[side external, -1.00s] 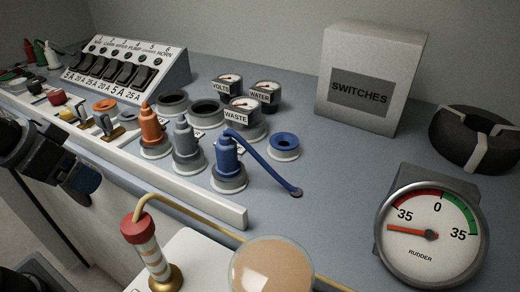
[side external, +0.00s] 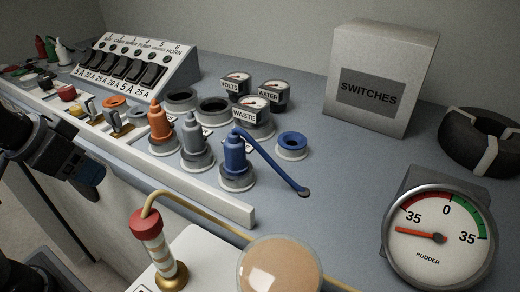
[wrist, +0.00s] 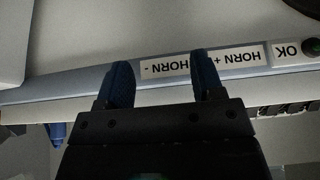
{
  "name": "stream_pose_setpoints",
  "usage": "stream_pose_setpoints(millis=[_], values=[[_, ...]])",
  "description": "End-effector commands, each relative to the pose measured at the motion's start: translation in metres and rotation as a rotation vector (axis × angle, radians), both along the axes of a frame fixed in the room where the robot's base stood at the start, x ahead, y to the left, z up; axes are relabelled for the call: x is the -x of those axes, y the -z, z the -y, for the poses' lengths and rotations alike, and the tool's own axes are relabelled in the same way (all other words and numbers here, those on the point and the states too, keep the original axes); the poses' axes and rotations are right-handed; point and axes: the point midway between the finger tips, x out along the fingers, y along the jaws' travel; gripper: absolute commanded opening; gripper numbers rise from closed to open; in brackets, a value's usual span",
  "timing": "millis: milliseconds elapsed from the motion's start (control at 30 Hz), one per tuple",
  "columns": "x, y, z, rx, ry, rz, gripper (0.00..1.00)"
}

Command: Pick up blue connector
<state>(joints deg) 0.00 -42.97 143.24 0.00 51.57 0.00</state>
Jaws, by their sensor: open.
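The blue connector (side external: 235,156) stands upright in a grey round base on the blue-grey panel in the side view. A blue cable runs from its top down to the right and ends at the panel. My gripper (side external: 90,178) is at the left edge, beyond the white rail and well apart from the connector. In the wrist view my gripper (wrist: 162,82) has two blue fingers spread apart with nothing between them. A small blue part shows at the lower left there; I cannot tell what it is.
Grey (side external: 196,145) and orange (side external: 160,125) connectors stand left of the blue one. An empty blue-topped ring (side external: 292,143) is to its right. Small gauges (side external: 252,108) stand behind. The white rail (side external: 200,190) runs in front. A horn label (wrist: 205,63) lies beyond my fingers.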

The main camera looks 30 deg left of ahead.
Motion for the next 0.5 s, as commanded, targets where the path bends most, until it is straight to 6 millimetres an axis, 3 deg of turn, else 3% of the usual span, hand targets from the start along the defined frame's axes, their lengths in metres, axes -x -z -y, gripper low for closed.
stream_pose_setpoints(millis=[267, 367, 500], values=[[0.000, -0.001, 0.001, 0.002, -0.001, -0.003, 0.57], [-0.002, -0.010, 0.007, 0.014, -0.013, -0.032, 0.57], [-0.006, -0.038, 0.028, 0.039, -0.082, -0.128, 0.57]])
